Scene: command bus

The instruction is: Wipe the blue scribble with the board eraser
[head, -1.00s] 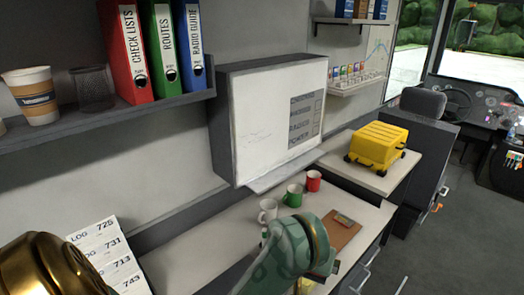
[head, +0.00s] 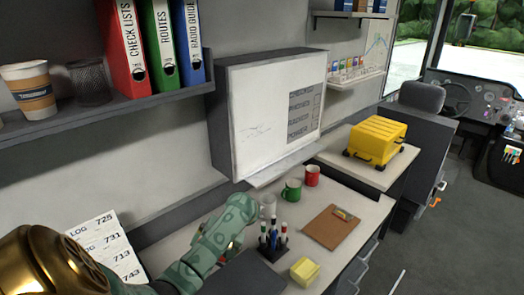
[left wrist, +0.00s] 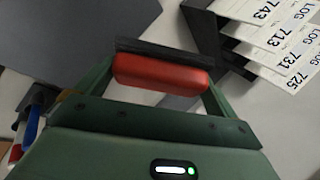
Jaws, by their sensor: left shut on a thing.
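The whiteboard (head: 275,90) hangs on the wall at the middle of the head view, with a lettered list at its right. A faint thin scribble (head: 255,132) shows at its lower left; its colour is hard to tell. In the left wrist view my left gripper (left wrist: 160,85) is shut on the board eraser (left wrist: 160,70), a red handle with a dark pad across its far side. In the head view my left arm reaches in from the lower left over the desk, below the board and apart from it; it mostly hides the gripper. My right gripper is not in view.
A white mug (head: 268,205), green mug (head: 291,191) and red mug (head: 312,175) stand below the board. A pen holder (head: 273,240), yellow block (head: 304,271) and clipboard (head: 331,226) are on the desk. Log trays (head: 105,245) stand left. A binder shelf (head: 130,115) overhangs the left.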

